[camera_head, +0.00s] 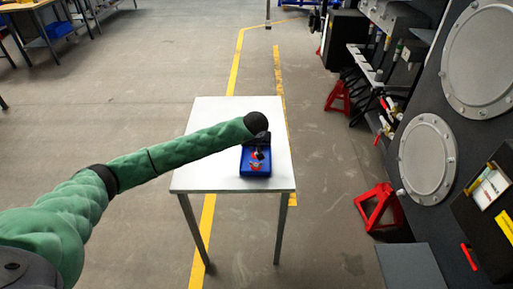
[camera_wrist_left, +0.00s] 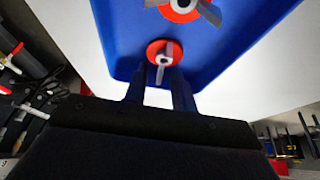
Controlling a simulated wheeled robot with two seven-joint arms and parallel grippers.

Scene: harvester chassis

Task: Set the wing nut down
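A blue tray (camera_head: 256,174) lies on the white table and fills the upper middle of the left wrist view (camera_wrist_left: 120,40). Two grey wing nuts with round red bases show there. One wing nut (camera_wrist_left: 163,54) is at the tray's near end, in line with the gap between my fingers. The other wing nut (camera_wrist_left: 182,8) is higher up, cut by the picture's edge. My left gripper (camera_wrist_left: 160,82) points at the tray, with its fingers apart and a visible gap on either side of the nearer nut's wing. In the head view my left gripper (camera_head: 260,150) is over the tray. My right gripper is not in view.
The white table (camera_head: 215,170) has bare room left of the tray. A dark machine panel with round covers (camera_head: 427,158) stands at the right, with red jack stands (camera_head: 379,207) beside it. A workbench (camera_head: 35,8) is at the far left.

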